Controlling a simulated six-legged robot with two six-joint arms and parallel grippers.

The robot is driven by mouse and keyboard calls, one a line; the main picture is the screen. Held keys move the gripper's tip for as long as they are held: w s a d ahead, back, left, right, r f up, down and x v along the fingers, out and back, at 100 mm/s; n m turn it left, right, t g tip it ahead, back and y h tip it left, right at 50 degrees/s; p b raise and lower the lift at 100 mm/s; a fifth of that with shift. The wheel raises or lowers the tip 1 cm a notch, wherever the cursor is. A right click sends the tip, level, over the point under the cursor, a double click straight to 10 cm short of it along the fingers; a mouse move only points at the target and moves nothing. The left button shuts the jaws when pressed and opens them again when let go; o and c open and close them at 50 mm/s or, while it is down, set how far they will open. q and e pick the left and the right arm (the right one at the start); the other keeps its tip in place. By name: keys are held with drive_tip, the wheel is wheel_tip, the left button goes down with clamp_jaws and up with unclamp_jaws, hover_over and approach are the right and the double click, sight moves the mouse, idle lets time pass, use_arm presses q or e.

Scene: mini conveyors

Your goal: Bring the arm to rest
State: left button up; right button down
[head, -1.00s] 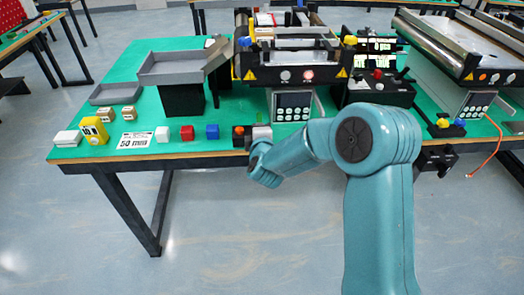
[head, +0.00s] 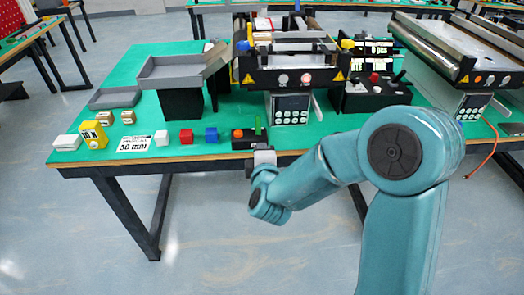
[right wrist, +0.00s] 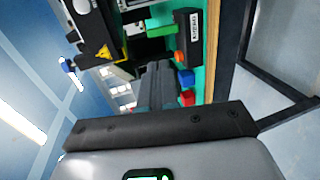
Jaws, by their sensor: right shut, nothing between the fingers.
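My right arm reaches in from the lower right of the head view. My right gripper (head: 264,155) is at the table's front edge, shut and empty. In the right wrist view its dark fingers (right wrist: 157,84) lie together with nothing between them. Just beyond it is a small black box (head: 241,145) with an orange button and an upright green piece (head: 258,125). The box (right wrist: 192,38) and green piece (right wrist: 160,31) also show in the right wrist view. I cannot tell the exact gap between gripper and box. My left gripper is not in view.
Blue (head: 211,135), red (head: 186,136) and white (head: 161,138) cubes stand along the front of the green table (head: 225,104). A mini conveyor (head: 290,70) and a black control box (head: 377,95) stand behind. The floor in front (head: 220,250) is clear.

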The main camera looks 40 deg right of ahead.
idle(0.3)
drive_tip(key=s+a+f+g+y+p, duration=0.25)
drive_tip(key=a+f, duration=0.25)
drive_tip(key=f, duration=0.5)
drive_tip(key=s+a+f+g+y+p, duration=0.2)
drive_tip(key=s+a+f+y, duration=0.25)
drive_tip(key=f, duration=0.45)
drive_tip(key=s+a+f+m+g+y, duration=0.2)
drive_tip(key=s+a+f+m+g, duration=0.2)
drive_tip(key=s+m, duration=0.3)
drive_tip(key=s+a+f+m+g+y, duration=0.2)
drive_tip(key=s+a+f+m+g, duration=0.2)
drive_tip(key=s+a+m, duration=0.2)
drive_tip(key=s+a, duration=0.1)
drive_tip(key=s, duration=0.1)
drive_tip(key=shift+s+a+m+y, duration=0.3)
drive_tip(key=shift+s+m+y, duration=0.1)
drive_tip(key=shift+d, duration=0.1)
